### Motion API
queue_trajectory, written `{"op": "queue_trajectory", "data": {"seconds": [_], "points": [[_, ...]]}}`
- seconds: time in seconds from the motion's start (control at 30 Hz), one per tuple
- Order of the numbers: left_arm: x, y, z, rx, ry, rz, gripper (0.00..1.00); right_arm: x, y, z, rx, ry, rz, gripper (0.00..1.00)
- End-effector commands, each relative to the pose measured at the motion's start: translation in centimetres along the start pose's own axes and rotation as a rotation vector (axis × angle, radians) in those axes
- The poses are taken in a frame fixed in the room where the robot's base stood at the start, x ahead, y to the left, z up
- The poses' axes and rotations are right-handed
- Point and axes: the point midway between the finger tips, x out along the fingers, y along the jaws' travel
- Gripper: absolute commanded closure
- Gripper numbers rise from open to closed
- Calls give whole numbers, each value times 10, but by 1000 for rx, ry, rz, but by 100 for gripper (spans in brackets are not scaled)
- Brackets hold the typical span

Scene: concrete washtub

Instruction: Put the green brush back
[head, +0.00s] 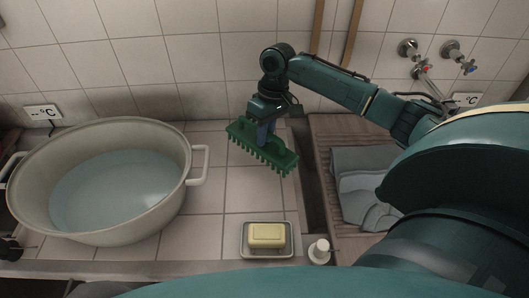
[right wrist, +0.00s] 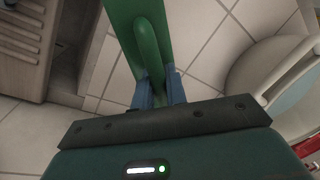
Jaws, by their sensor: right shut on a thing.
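My right gripper (head: 267,130) is shut on the green brush (head: 278,158), with its bristles facing down. The brush is over the tiled counter between the pot and the wooden board; I cannot tell whether the bristles touch the tiles. In the right wrist view, the blue fingers of the right gripper (right wrist: 159,90) close around the raised handle of the brush (right wrist: 150,40). I cannot make out my left gripper.
A large pot of water (head: 28,189) stands at left. A yellow soap bar (head: 267,235) lies in a dish (head: 285,251), beside a small white bottle (head: 319,250). Grey cloth (head: 362,185) lies on the ribbed wooden board (head: 325,150). Taps (head: 410,49) are on the wall. Tiles between pot and brush are clear.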

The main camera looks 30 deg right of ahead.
Motion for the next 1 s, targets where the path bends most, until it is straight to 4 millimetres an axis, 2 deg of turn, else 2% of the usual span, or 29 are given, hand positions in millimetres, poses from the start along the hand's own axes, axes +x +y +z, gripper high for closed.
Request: {"op": "queue_trajectory", "data": {"seconds": [0.4, 0.8, 0.83, 1.0], "points": [[2, -2, -2, 2, 6, -3, 64, 53, 10, 1, 1, 0, -1, 100], [2, -2, -3, 3, 5, -4, 64, 57, 11, 0, 0, 1, -1, 100], [2, -2, -2, 2, 5, -4, 64, 58, 11, 1, 0, 0, 0, 85], [2, -2, -2, 2, 4, -4, 64, 58, 11, 1, 0, 0, 0, 72]]}}
